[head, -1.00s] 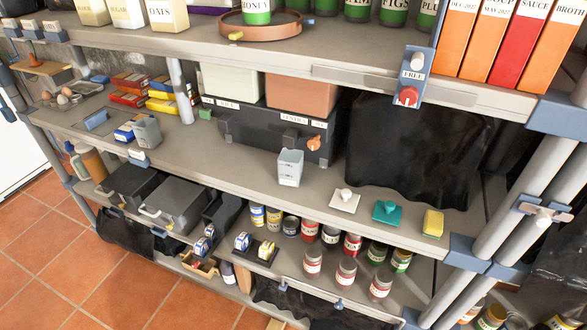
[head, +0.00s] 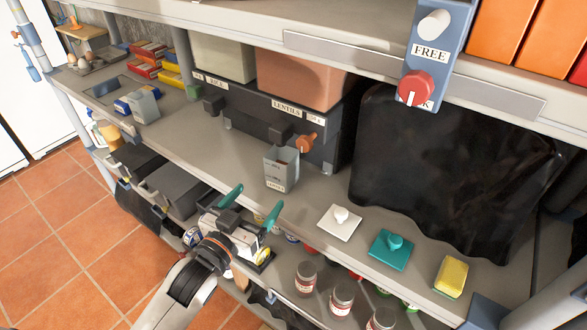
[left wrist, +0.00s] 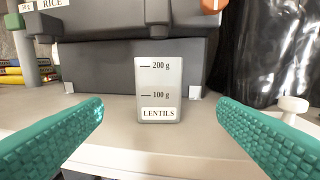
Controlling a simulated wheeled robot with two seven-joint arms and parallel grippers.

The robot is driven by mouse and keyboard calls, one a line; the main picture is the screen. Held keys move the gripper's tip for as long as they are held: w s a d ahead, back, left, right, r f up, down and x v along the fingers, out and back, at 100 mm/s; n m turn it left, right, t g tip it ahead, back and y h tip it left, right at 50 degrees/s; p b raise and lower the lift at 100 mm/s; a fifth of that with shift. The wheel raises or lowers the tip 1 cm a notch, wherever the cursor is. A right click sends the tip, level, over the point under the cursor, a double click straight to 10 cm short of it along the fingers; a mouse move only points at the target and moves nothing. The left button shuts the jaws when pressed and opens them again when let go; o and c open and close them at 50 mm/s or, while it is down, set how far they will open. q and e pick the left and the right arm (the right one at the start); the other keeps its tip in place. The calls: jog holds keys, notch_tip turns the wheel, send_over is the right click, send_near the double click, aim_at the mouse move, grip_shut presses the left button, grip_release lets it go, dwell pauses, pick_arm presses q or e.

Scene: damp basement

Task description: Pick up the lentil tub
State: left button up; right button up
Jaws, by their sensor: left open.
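The lentil tub (head: 281,168) is a small grey, open-topped container standing upright on the middle shelf (head: 215,160), near its front edge. In the left wrist view the tub (left wrist: 158,78) shows its LENTILS label and marks for 100 g and 200 g. My left gripper (head: 252,204) is open, with teal fingers, in front of the shelf edge and short of the tub. In the left wrist view the tub is centred between the two fingers (left wrist: 160,107), beyond their tips, untouched. My right gripper is not in view.
A dark dispenser box (head: 255,122) with an orange knob (head: 306,143) stands behind the tub. To the right are a white lidded piece (head: 339,222), a teal one (head: 391,249) and a yellow sponge (head: 451,276). Another grey tub (head: 144,105) stands left. The upper shelf (head: 300,45) overhangs.

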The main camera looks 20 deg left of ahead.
aim_at(275, 175)
pick_arm(q)
jog(key=p+x, duration=0.1)
jog(key=x, duration=0.5)
jog(key=shift+w+r, duration=0.15)
jog(key=shift+w, duration=0.5)
jog(key=p+x, duration=0.1)
jog(key=x, duration=0.2)
jog(key=shift+w, duration=0.35)
jog(key=shift+w+d+p, duration=0.2)
jog(key=shift+w+p, duration=0.1)
jog(key=shift+w, duration=0.25)
jog(key=shift+s, duration=0.1)
jog(key=c, duration=1.1)
jog(key=shift+c, duration=0.7)
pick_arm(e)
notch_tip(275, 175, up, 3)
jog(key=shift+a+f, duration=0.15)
